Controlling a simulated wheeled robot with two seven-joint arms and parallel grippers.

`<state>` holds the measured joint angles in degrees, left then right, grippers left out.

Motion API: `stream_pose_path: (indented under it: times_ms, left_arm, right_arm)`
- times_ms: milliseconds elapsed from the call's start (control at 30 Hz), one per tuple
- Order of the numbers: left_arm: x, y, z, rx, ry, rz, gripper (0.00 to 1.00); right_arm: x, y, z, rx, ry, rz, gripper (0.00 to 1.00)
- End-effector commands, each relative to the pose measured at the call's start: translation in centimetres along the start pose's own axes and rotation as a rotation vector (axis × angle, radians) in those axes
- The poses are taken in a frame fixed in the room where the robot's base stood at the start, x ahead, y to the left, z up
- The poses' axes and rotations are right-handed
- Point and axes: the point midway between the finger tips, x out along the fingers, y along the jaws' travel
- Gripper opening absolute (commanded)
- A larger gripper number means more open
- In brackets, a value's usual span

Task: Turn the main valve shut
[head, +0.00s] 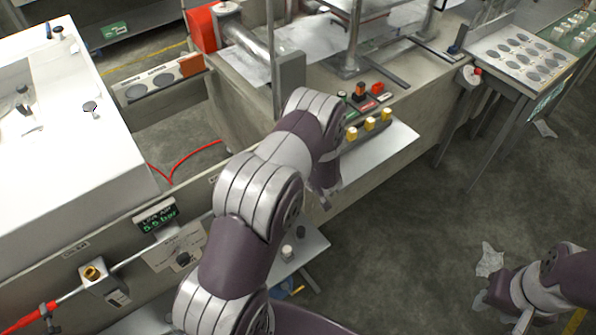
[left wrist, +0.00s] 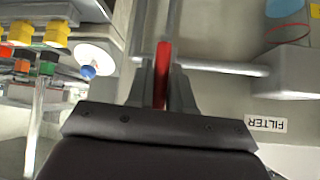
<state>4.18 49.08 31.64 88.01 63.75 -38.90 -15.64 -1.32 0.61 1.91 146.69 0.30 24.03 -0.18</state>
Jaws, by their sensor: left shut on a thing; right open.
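In the left wrist view my left gripper (left wrist: 161,90) is shut on a narrow red handle (left wrist: 162,68), which stands between its two grey fingers. A pale pipe runs behind the fingers. In the head view my left arm reaches across the front of the machine, and its wrist hides the handle and most of the left gripper (head: 325,196). A small display (head: 156,216) on the machine front reads about 5.5 bar, with "LINE AIR" above it. My right gripper (head: 500,318) is low at the right, open and away from the machine.
A FILTER label (left wrist: 266,124) is beside the gripper. Yellow buttons (head: 369,124) sit on a ledge near my left arm. Crumpled film (head: 489,261) lies on the otherwise open floor at right.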

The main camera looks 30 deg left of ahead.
Motion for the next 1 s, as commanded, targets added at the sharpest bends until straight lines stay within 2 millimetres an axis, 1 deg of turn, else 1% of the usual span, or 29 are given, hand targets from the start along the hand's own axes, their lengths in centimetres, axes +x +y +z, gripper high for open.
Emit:
stream_pose_path:
  times_ms: [133,167,200,467,567,667,800,1000]
  left_arm:
    - [0.0,0.1,0.0,0.000,0.000,0.002,0.00]
    - [0.0,0.1,-0.1,0.000,0.000,0.002,0.31]
    - [0.0,0.1,-0.1,0.000,0.000,0.002,0.40]
    - [0.0,0.0,0.0,0.000,0.000,0.001,0.40]
    - [-0.5,0.1,0.0,0.000,0.001,0.002,0.40]
    - [-2.0,0.2,0.1,0.001,0.001,0.004,0.40]
    - [-5.2,0.2,0.1,0.002,0.002,0.005,0.40]
    - [-10.0,0.2,0.0,0.001,0.001,0.005,0.40]
  right_arm:
    - [0.0,0.0,0.0,0.000,0.000,0.000,0.43]
    - [0.0,0.0,0.0,0.000,0.000,0.000,0.43]
    - [0.0,0.0,0.0,0.000,0.000,0.000,0.43]
    - [0.0,0.0,0.0,0.000,0.000,0.000,0.43]
    - [0.2,0.0,0.0,0.000,0.000,0.000,0.43]
    - [0.6,0.0,0.1,0.000,0.000,0.000,0.43]
    - [1.3,0.0,0.1,0.000,0.000,0.000,0.43]
    - [1.8,0.0,0.2,0.000,0.000,0.000,0.43]
